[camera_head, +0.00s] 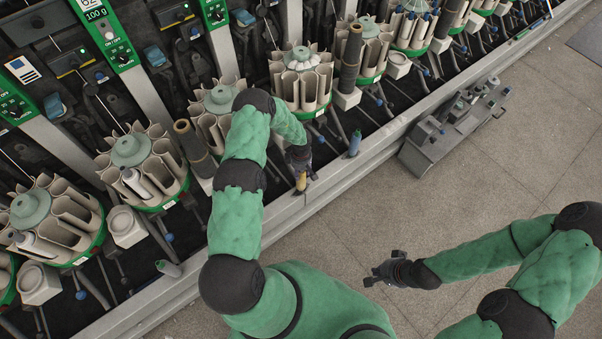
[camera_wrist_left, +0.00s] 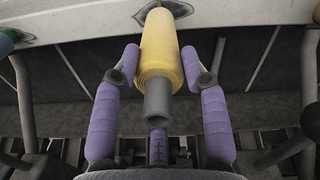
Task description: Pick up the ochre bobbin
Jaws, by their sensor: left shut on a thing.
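The ochre bobbin (camera_head: 301,182) is a small yellow cylinder at the metal rail of the machine in the head view. In the left wrist view the ochre bobbin (camera_wrist_left: 160,50) shows yellow yarn on a grey tube, with the tube end towards the camera. My left gripper (camera_head: 300,168) is at the bobbin. Its two purple fingers (camera_wrist_left: 161,70) are on either side of the bobbin and shut on it. The bobbin's far end is close to the pale rail; I cannot tell whether they touch. My right gripper (camera_head: 374,275) is over the floor, away from the machine, its opening too small to judge.
The long metal rail (camera_head: 350,171) runs diagonally along the machine's front. Round cone magazines (camera_head: 302,80) line the machine. A grey metal unit (camera_head: 452,125) lies on the otherwise open floor.

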